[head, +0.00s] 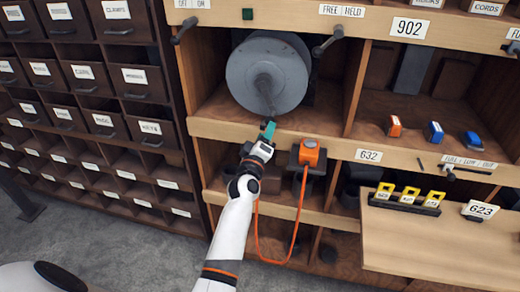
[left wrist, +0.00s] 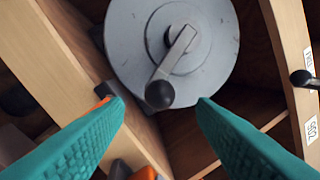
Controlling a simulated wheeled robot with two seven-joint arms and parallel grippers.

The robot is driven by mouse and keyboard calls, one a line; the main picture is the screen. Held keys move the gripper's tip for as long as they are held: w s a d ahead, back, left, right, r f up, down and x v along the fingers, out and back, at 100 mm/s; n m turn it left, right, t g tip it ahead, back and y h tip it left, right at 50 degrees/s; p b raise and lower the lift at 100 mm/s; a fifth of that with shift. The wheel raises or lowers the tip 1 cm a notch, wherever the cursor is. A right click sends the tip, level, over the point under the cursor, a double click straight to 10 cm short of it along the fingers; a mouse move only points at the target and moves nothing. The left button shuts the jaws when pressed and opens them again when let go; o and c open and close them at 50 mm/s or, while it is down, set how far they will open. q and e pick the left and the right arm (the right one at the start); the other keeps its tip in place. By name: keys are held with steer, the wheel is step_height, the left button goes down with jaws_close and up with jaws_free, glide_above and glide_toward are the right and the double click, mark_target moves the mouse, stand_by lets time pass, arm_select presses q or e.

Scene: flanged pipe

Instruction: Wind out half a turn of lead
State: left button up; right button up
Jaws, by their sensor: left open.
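A large grey reel (head: 255,75) sits in the upper cubby, facing me; it also fills the top of the left wrist view (left wrist: 130,40). Its crank arm (left wrist: 178,58) runs from the hub down to a dark round knob (left wrist: 160,94). The orange lead (head: 298,205) hangs in a loop below an orange connector (head: 309,152) on a dark holder. My left gripper (head: 268,130) has teal fingers and is open just below the reel. In the left wrist view the knob shows between the spread fingertips (left wrist: 160,101), with clear gaps either side. My right gripper is not in view.
Dark levers stand left (head: 183,30) and right (head: 328,40) of the reel, the right one under a "FREE | HELD" label (head: 342,10). A wooden shelf edge (head: 225,130) runs below the reel. A wooden board (head: 440,240) juts out at right. Drawers (head: 95,75) fill the left.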

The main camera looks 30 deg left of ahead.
arm_select(q)
steer(key=b+v, duration=0.1)
steer(key=v, duration=0.4)
steer(key=shift+s, duration=0.4)
steer(key=shift+f, duration=0.1)
steer(key=s+d+f+m+g+h, duration=0.1)
steer(key=d+f+m+g+h, duration=0.15)
steer(key=f, duration=0.75)
steer(key=s+d+f+m+g+h, duration=0.1)
steer(key=d+f+m+g, duration=0.15)
steer(key=f, duration=0.75)
steer(key=s+d+f+m+g, duration=0.2)
steer(key=s+f, duration=0.4)
steer(key=f, duration=0.5)
steer(key=s+d+f+m+g, duration=0.25)
steer(key=s+f, duration=0.35)
steer(key=f, duration=0.4)
steer(key=s+a+f+m+g, duration=0.1)
steer(key=s+f, duration=0.5)
steer(key=s, duration=0.6)
steer(key=s+a+f+m+g, duration=0.1)
steer(key=s+f+m+g, duration=0.2)
steer(key=s, duration=1)
steer(key=s+a+f+m+g, duration=0.1)
steer(key=s+f+m+g, duration=0.2)
steer(key=s+f, duration=0.7)
steer(key=s+g, duration=0.2)
steer(key=s, duration=0.1)
steer(key=shift+a+b, duration=0.2)
steer(key=shift+b, duration=0.1)
